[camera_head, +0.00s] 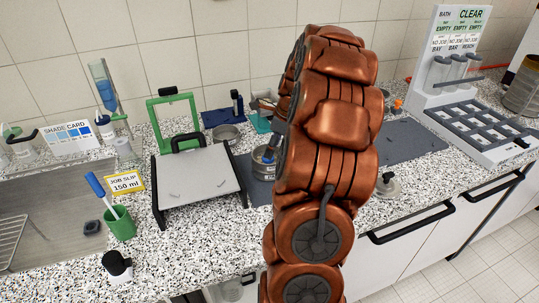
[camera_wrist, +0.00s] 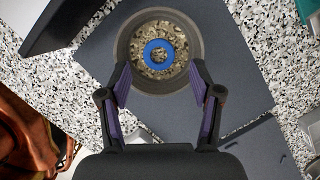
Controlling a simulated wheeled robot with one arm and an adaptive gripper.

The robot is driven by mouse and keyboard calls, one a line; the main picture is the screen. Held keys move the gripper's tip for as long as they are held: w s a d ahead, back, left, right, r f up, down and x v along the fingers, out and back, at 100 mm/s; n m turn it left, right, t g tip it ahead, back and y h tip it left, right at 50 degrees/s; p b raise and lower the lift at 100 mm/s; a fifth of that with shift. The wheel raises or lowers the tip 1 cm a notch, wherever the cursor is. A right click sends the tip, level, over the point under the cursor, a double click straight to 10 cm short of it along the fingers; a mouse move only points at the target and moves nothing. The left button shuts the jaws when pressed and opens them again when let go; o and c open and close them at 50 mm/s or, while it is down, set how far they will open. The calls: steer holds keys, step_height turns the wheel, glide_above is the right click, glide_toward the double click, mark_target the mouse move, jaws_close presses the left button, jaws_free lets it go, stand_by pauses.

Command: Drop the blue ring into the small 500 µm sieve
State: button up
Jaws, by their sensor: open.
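In the wrist view, the blue ring (camera_wrist: 147,52) lies flat inside a small round grey sieve (camera_wrist: 125,48), on a speckled, grainy surface. No size label can be read on this sieve. My gripper (camera_wrist: 162,80) is open, with its two purple-lined fingers apart at the near side of the sieve and nothing between them. In the head view, a metal sieve (camera_head: 258,168) stands on a dark mat beside my arm, with a bit of blue at it. My arm hides most of the gripper there.
A grey tray-like board (camera_head: 197,175) on a black frame stands left of the arm, with a green frame (camera_head: 174,98) behind. A green cup (camera_head: 119,222) is at left. A dark mat (camera_head: 410,138), a knobbed weight (camera_head: 388,186) and a white rack (camera_head: 465,125) are right.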

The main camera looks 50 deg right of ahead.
steer(key=a+b+v, duration=0.1)
steer(key=v, duration=0.7)
steer(key=shift+d+r+b, duration=0.2)
steer(key=shift+d+b, duration=0.15)
steer(key=shift+d, duration=0.1)
steer(key=s+a+n+g, duration=0.2)
steer(key=a+n, duration=1.1)
steer(key=a, duration=1.1)
steer(key=s+a+f+n+g, duration=0.1)
steer(key=s+a+f+n, duration=0.2)
steer(key=s+a+n, duration=0.4)
steer(key=s+a+f+n+g+h, duration=0.1)
steer(key=s+a+f+n+g, duration=0.1)
steer(key=s+a+f+n, duration=0.2)
steer(key=s+a+n, duration=0.3)
steer(key=s+n, duration=0.4)
steer(key=s, duration=0.1)
steer(key=shift+a+f, duration=0.15)
steer(key=shift+a, duration=0.1)
